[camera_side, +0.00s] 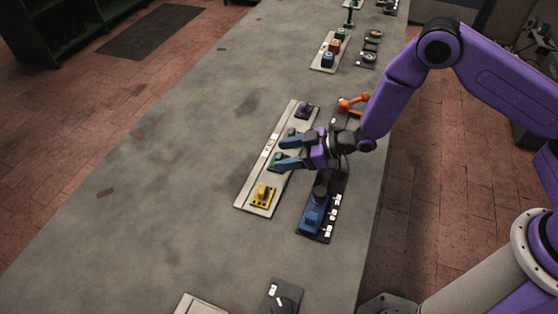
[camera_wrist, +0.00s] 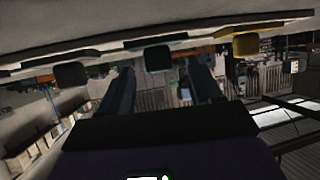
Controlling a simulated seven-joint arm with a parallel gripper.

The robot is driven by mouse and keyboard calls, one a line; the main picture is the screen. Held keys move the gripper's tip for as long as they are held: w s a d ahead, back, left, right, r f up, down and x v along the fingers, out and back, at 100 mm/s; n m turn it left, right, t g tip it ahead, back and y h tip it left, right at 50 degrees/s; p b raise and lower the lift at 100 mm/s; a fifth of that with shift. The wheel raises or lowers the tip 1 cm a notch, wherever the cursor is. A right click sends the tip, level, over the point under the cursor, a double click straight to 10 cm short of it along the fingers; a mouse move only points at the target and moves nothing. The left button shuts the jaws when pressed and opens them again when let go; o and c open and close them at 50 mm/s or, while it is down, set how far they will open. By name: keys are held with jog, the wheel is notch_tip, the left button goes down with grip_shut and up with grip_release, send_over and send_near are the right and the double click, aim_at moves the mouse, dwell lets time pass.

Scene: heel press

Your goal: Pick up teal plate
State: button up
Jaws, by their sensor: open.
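My gripper (camera_side: 279,150) is open, low over the long pale board (camera_side: 248,199), its blue fingers spread and pointing left in the side view. The teal plate shows in the wrist view as a small dark teal block (camera_wrist: 157,59), between and beyond the two fingertips (camera_wrist: 160,75). In the side view a bit of teal (camera_side: 277,157) shows by the near finger, and most of the plate is hidden. Whether the fingers touch it I cannot tell. Nothing is visibly held.
A yellow piece (camera_side: 263,194) stands at the board's near end and a purple piece (camera_side: 305,109) at its far end. The grey table (camera_side: 150,190) is clear leftward.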

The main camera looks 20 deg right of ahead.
grip_shut()
jog(key=shift+r, duration=0.1)
dwell(0.3)
